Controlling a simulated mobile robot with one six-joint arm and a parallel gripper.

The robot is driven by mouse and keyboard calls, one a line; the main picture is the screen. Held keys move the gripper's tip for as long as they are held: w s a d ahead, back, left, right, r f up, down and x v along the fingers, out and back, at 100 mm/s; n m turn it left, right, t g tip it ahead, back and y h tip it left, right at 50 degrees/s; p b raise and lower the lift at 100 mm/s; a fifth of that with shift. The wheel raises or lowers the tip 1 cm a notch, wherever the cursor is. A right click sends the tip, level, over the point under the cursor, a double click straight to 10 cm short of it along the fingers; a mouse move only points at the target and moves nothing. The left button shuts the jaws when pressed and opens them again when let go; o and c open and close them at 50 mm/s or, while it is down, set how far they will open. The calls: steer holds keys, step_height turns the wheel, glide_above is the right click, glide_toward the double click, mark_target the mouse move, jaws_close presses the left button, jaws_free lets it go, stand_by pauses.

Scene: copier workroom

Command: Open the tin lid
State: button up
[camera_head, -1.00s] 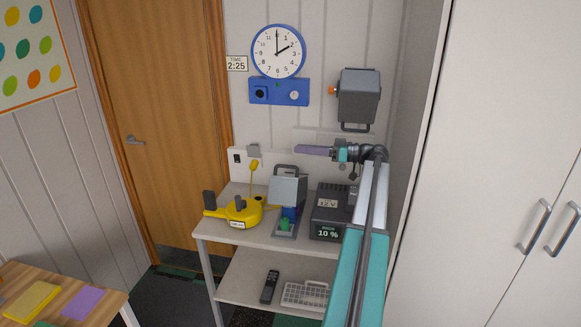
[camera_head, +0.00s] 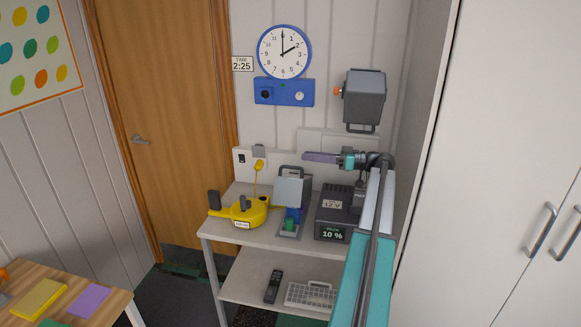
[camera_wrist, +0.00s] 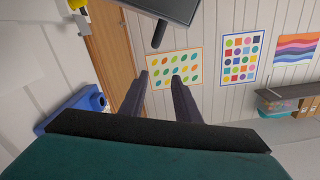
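No object is plainly marked as the tin, and I cannot tell which one it is. A round yellow container (camera_head: 243,211) with a dark knob on top and a side handle sits on the left of the shelf unit. My gripper (camera_head: 306,156) points left, above the back of the unit, with its purple fingers seen side-on. In the wrist view the two dark fingers (camera_wrist: 160,76) stand apart with nothing between them. It touches none of the objects that I can see.
A grey wall box (camera_head: 364,98) and a blue clock (camera_head: 284,52) are above. A white cabinet (camera_head: 480,130) stands right.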

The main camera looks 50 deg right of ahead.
steer(key=p, duration=0.2)
glide_toward(283, 166)
steer(key=shift+d+f+p+x, duration=0.1)
steer(key=shift+p+x, duration=0.65)
steer(key=shift+x, duration=1)
steer(key=shift+d+f+p+x, duration=0.1)
steer(key=shift+p+x, duration=0.6)
steer(key=shift+x, duration=1.1)
steer(key=shift+w, duration=0.15)
jaws_close()
